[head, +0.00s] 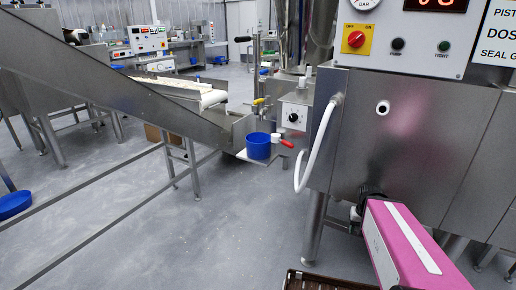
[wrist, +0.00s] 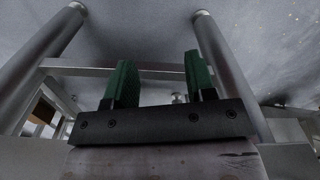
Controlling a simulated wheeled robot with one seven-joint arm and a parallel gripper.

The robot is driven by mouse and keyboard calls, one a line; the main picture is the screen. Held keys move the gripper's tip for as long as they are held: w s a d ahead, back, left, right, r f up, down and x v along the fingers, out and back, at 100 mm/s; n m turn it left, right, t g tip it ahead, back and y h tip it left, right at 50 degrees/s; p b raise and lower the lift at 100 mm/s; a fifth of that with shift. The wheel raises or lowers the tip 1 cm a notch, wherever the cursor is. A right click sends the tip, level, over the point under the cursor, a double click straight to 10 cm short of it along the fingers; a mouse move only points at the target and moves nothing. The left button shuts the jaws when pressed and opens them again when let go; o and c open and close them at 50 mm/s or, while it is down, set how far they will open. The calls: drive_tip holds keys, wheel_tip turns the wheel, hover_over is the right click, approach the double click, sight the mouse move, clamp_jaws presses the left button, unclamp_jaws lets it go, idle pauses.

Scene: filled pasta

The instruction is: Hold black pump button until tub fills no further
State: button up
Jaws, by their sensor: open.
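The black pump button (head: 398,44) is on the white control panel (head: 425,60) at the upper right of the head view, above a label that seems to read PUMP. Nothing touches it. A small blue tub (head: 258,146) stands on a metal ledge left of the steel machine; its contents cannot be made out. My gripper (wrist: 157,77) shows in the wrist view with its two green fingers apart and nothing between them. It faces metal legs and the grey floor. I cannot make out the gripper in the head view, and neither button nor tub shows in the wrist view.
A white hose (head: 318,145) hangs on the machine's left side. A steel conveyor frame (head: 120,105) crosses the left. Open grey floor (head: 220,230) lies between.

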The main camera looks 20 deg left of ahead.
clamp_jaws()
idle(1.8)
